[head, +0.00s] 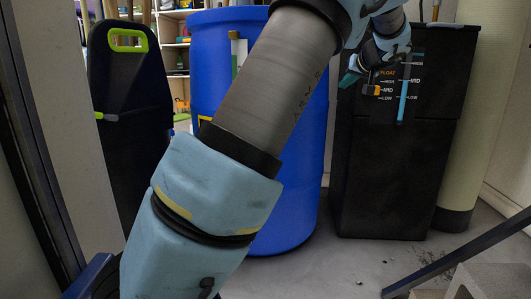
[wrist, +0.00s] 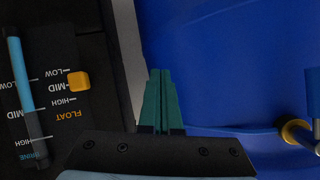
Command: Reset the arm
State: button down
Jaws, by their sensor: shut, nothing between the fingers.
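My gripper (wrist: 160,76) is shut and empty, its two green fingers pressed together in the wrist view. In the head view my gripper (head: 350,74) is partly hidden behind my own wrist, in front of the upper left of the black ice maker cabinet (head: 395,180). The orange one is level with MID.
A large blue barrel (head: 295,200) stands left of the cabinet. A dark panel with a green handle (head: 128,40) leans at the left. A pale cylinder (head: 470,130) stands at the right. A dark bar (head: 470,248) crosses above grey blocks (head: 495,282) at the lower right.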

jog(key=s+a+f+g+p, duration=0.3)
jog(key=s+a+f, duration=0.15)
jog(key=a, duration=0.55)
jog(key=s+a+f+g+p, duration=0.25)
jog(key=a+f, duration=0.25)
jog(key=a, duration=0.4)
jog(key=s+a+f+g+h+p, duration=0.15)
jog(key=s+a+g+p, duration=0.35)
jog(key=s, duration=0.7)
jog(key=s+a+f+h+p, duration=0.1)
jog(key=s+a+f+p, duration=0.15)
jog(key=s+a, duration=0.8)
jog(key=s+d+r+p, duration=0.1)
jog(key=r+p, duration=1.7)
jog(key=s+d+r+p, duration=0.1)
jog(key=d+r+p, duration=0.1)
jog(key=r+p, duration=1.7)
jog(key=shift+r, duration=0.25)
